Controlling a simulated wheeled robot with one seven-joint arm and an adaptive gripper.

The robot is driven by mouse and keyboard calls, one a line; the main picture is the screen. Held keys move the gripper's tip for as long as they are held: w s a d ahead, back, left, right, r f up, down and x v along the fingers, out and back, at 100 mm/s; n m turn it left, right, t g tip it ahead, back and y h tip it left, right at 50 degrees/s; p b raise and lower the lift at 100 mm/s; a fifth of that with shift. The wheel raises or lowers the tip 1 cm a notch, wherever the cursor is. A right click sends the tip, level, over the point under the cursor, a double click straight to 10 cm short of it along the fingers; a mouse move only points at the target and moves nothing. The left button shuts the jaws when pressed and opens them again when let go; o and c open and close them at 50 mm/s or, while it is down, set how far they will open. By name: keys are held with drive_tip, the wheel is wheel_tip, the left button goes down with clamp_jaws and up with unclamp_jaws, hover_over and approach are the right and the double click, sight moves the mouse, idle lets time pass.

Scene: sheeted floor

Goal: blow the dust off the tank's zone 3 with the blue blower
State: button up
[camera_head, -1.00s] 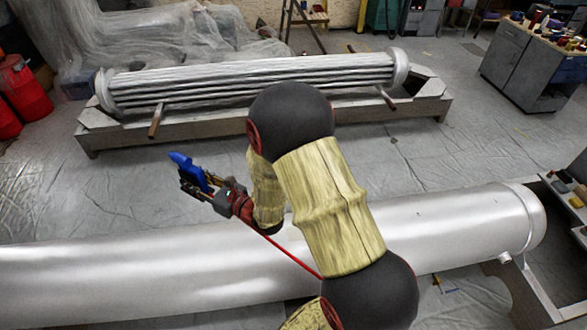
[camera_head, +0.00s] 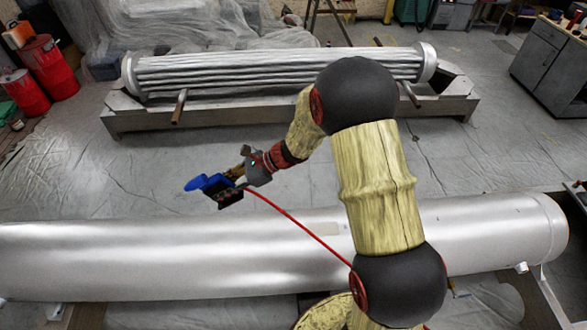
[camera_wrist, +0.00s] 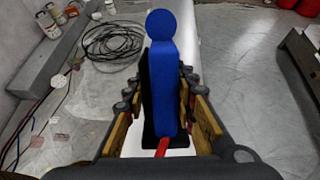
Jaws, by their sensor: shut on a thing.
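The blue blower (camera_head: 206,184) is held in my gripper (camera_head: 232,186), above and just behind the long silver tank (camera_head: 180,255) in the head view. In the wrist view the blower (camera_wrist: 164,85) stands between the two fingers of my gripper (camera_wrist: 162,110), its rounded blue end pointing away from the wrist. The gripper is shut on it. The tank lies across the front of the head view; part of it is hidden by my arm. A strip of it shows behind the blower in the wrist view (camera_wrist: 183,25). I cannot make out zone marks or dust.
A ribbed tube bundle (camera_head: 270,70) lies on a grey stand (camera_head: 150,119) behind the tank. Red drums (camera_head: 50,66) stand at the back left and a grey cabinet (camera_head: 548,65) at the back right. Coiled black cable (camera_wrist: 112,42) lies on the floor. Sheeted floor between tank and stand is clear.

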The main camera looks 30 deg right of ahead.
sight(236, 199)
drive_tip(key=s+d+f+n+g+h, duration=0.1)
drive_tip(key=n, duration=0.1)
drive_tip(key=s+d+f+n+g+h+p, duration=0.1)
drive_tip(key=n+g, duration=0.1)
drive_tip(key=s+f+n+g+h, duration=0.1)
drive_tip(key=f+n+g, duration=0.1)
drive_tip(key=shift+s+d+h+p, duration=0.1)
drive_tip(key=shift+d+h+p, duration=0.2)
drive_tip(key=shift+d, duration=0.1)
drive_tip(key=w+d+f+n+h+p, duration=0.15)
drive_tip(key=d+n, duration=0.25)
drive_tip(key=d, duration=0.4)
drive_tip(key=w+d+n+h+p, duration=0.1)
drive_tip(key=w+d+n+h, duration=0.15)
drive_tip(key=d, duration=0.45)
drive_tip(key=w+d+f+n+h+p, duration=0.1)
drive_tip(key=d+n+h, duration=0.25)
drive_tip(key=d, duration=0.45)
wheel_tip(236, 199, down, 6)
drive_tip(key=b, duration=0.4)
drive_tip(key=s+d+p, duration=0.1)
drive_tip(key=s+d, duration=0.3)
drive_tip(key=d, duration=0.5)
drive_tip(key=s+d+p, duration=0.1)
drive_tip(key=s+d, duration=0.4)
drive_tip(key=d, duration=0.5)
drive_tip(key=shift+d+r+n, duration=0.3)
drive_tip(key=shift+r+n, duration=0.1)
drive_tip(key=shift+r, duration=0.05)
